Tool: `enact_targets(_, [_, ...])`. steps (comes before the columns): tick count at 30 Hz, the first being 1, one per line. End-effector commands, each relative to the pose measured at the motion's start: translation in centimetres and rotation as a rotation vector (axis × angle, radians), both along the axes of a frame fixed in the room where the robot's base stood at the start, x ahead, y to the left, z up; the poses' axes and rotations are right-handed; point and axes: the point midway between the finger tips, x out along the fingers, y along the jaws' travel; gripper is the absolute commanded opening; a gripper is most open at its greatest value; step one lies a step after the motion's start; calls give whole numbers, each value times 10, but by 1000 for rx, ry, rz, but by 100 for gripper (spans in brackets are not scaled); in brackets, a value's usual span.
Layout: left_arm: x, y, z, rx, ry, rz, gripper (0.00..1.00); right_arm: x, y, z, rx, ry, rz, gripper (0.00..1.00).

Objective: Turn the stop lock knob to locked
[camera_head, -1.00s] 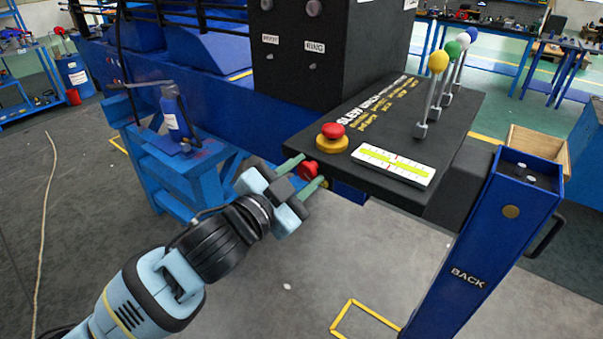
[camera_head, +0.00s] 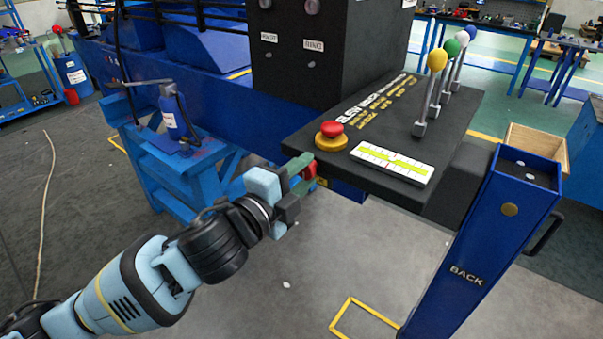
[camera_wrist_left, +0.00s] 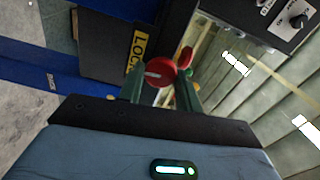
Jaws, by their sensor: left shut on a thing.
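The stop lock knob is a small red knob (camera_head: 309,172) on the front side of the black control panel (camera_head: 392,140). In the left wrist view the red knob (camera_wrist_left: 160,73) shows a pale pointer line that points left in the picture, and a yellow label (camera_wrist_left: 137,48) reading "LOCK..." lies beside it, partly hidden. My left gripper (camera_head: 305,176) is shut on the knob, with its green fingers (camera_wrist_left: 161,88) on either side of it. The gripper is rolled so that one finger is above the other in the head view. My right gripper is not in view.
A red mushroom button (camera_head: 333,130) on a yellow base sits on the panel's top close above the knob. A white level gauge (camera_head: 392,161) and several levers with coloured balls (camera_head: 437,62) stand further right. A blue post (camera_head: 478,250) marked BACK is at the right. The floor below is clear.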

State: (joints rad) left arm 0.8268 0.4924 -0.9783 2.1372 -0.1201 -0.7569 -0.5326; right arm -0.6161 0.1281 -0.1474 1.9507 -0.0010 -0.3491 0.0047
Motion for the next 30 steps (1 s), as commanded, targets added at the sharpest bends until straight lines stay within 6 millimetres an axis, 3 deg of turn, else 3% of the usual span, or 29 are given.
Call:
enact_targets(9, [0,0,-1,93,-65,1,12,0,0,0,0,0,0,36])
enact_targets(25, [0,0,-1,107,-77,1,12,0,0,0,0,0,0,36])
enact_targets(26, [0,0,-1,107,-77,1,38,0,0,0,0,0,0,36])
enact_targets(30, [0,0,-1,107,-76,1,55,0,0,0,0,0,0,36])
